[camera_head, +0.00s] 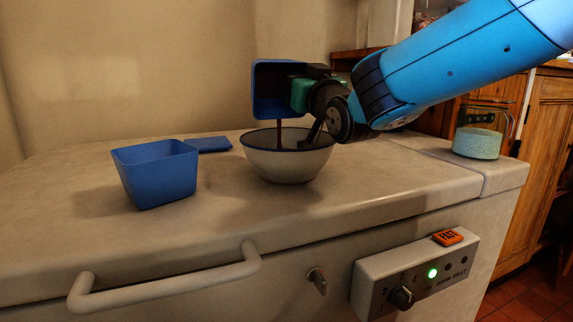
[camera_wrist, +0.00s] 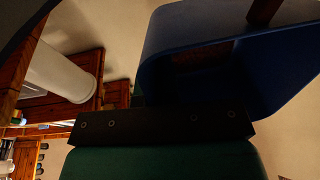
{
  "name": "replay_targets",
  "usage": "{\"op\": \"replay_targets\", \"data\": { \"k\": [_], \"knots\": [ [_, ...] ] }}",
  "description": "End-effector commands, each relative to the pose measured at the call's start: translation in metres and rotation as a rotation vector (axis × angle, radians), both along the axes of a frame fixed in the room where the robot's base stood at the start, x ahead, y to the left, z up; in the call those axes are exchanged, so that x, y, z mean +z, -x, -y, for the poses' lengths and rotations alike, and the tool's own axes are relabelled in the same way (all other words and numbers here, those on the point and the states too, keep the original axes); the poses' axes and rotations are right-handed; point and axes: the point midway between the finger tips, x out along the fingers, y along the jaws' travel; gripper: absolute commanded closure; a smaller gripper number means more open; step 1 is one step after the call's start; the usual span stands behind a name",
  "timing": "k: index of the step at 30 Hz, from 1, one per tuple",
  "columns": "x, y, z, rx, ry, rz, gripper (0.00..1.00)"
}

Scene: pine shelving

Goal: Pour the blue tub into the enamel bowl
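A blue tub (camera_head: 262,88) is held tipped on its side above the enamel bowl (camera_head: 288,162). A thin dark brown stream (camera_head: 279,135) runs from the tub down into the bowl. The bowl is white outside with a dark rim and stands upright on the counter; its contents are mostly hidden. My gripper (camera_head: 301,95) is shut on the tub. In the wrist view the tub (camera_wrist: 160,65) shows its open inside, with some brown stuff in it, and part of the brown stream (camera_wrist: 263,12) at the top.
A second blue tub (camera_head: 155,175) stands upright to the left on the pale counter (camera_head: 230,200). A flat blue piece (camera_head: 208,145) lies behind it. A pale green round thing (camera_head: 477,143) is at the right end. A control box (camera_head: 415,275) and handle (camera_head: 165,285) are on the front.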

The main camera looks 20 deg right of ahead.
Motion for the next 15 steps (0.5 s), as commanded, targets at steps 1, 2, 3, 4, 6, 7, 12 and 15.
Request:
{"op": "replay_targets", "data": {
  "k": [1,2,3,4,6,7,12,15],
  "knots": [
    [-0.0022,0.0007,-0.0001,0.000,0.000,0.010,1.00],
    [-0.0021,0.0009,-0.0001,0.000,0.000,0.014,1.00],
    [-0.0019,0.0014,-0.0002,0.000,0.001,0.021,1.00],
    [-0.0018,0.0017,-0.0002,0.000,0.002,0.025,1.00],
    [-0.0017,0.0025,-0.0002,0.000,0.002,0.035,1.00],
    [-0.0016,0.0028,-0.0002,0.000,0.003,0.039,1.00],
    [-0.0006,0.0043,-0.0004,0.000,0.005,0.060,1.00],
    [0.0010,0.0045,-0.0003,0.000,0.005,0.065,1.00]
  ]
}}
